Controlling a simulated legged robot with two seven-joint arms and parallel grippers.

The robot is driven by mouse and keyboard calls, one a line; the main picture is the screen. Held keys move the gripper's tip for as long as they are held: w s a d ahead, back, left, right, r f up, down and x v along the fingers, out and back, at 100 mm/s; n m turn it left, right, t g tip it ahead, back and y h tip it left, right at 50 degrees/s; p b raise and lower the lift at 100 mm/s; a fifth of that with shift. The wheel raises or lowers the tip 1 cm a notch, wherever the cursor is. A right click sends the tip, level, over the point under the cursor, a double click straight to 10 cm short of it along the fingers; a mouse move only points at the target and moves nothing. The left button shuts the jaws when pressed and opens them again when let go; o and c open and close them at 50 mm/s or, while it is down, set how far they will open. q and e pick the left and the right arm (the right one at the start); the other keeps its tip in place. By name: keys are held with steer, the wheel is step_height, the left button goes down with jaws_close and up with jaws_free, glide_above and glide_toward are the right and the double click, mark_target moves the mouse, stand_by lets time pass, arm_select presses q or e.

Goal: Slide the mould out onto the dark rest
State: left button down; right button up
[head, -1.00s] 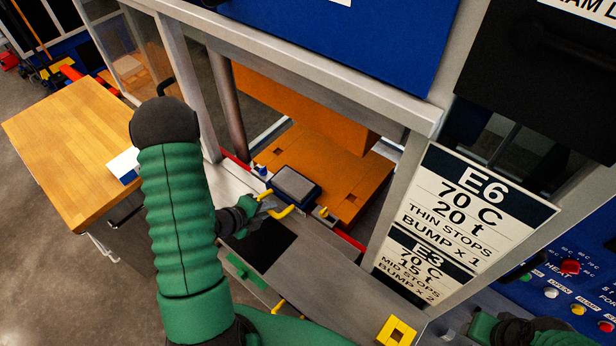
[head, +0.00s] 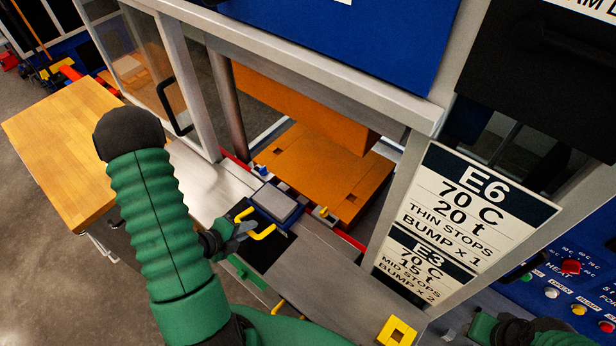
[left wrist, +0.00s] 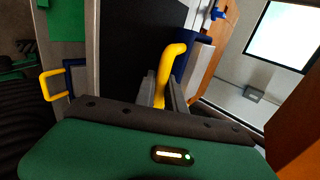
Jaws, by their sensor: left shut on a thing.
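The mould (head: 277,201) is a dark blue block with a grey top and yellow handle parts at its near side. It sits level at the front edge of the orange press plate (head: 325,175). Its near part overlaps the dark rest (head: 272,257), a black patch on the steel shelf. My left gripper (head: 246,229) is at the handle on the near side. In the left wrist view its fingers (left wrist: 165,94) are shut on the yellow handle (left wrist: 171,62). My right gripper (head: 487,328) shows partly at the bottom right; its fingers are unclear.
The orange upper block (head: 300,105) hangs over the plate. Steel frame posts stand at both sides, with a sign board (head: 470,205) at right. A yellow square piece (head: 397,331) lies on the shelf at the front. A wooden table (head: 62,150) stands left.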

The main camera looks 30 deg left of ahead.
arm_select(q)
steer(key=shift+s, duration=0.1)
steer(key=shift+s+a+f, duration=0.1)
steer(key=shift+s, duration=0.75)
steer(key=s, duration=0.6)
steer(key=shift+s+a, duration=0.2)
steer(key=shift+s, duration=0.1)
steer(key=c, duration=1.3)
jaws_free()
